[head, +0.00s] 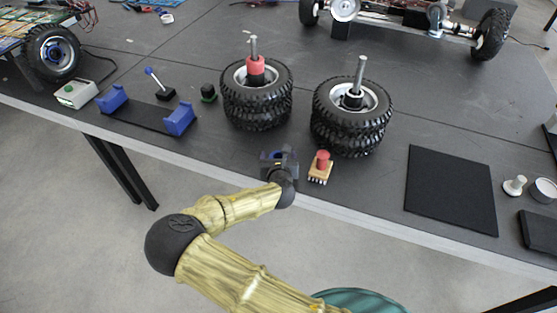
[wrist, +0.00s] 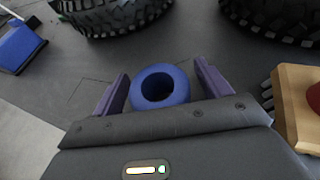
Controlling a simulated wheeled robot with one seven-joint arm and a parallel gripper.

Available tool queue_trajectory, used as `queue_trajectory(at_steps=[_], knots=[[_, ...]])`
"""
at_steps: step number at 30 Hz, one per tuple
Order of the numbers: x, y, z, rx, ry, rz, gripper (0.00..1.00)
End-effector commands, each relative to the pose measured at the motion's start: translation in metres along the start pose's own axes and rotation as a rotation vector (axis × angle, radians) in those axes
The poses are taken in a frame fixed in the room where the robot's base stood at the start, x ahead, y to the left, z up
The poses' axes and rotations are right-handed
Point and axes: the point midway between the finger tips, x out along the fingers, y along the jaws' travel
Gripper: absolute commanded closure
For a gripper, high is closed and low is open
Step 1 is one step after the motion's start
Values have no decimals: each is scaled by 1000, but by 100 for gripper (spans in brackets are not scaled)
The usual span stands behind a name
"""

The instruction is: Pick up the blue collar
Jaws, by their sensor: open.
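The blue collar (wrist: 160,86) is a short ring with a dark hole, seen from above in the wrist view. It stands on the dark table between the two purple fingers of my gripper (wrist: 160,84). The fingers are open, with a gap on each side of the collar. In the head view my gripper (head: 280,157) is at the table's front edge, and it mostly hides the collar; only a little blue shows there.
A wooden brush with a red knob (head: 321,167) stands close to the right of my gripper. Two tyre stacks with upright posts (head: 257,98) (head: 352,115) stand behind. A blue-ended cradle (head: 147,112) is to the left. A black mat (head: 450,190) lies to the right.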

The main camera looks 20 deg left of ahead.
Motion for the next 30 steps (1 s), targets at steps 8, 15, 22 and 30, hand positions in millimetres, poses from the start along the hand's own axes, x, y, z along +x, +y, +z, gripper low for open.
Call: queue_trajectory(at_steps=[8, 15, 22, 30], knots=[[7, 0, 0, -1, 0, 1, 24], [6, 0, 0, -1, 0, 1, 24], [6, 0, 0, -1, 0, 0, 47], [6, 0, 0, -1, 0, 0, 71]])
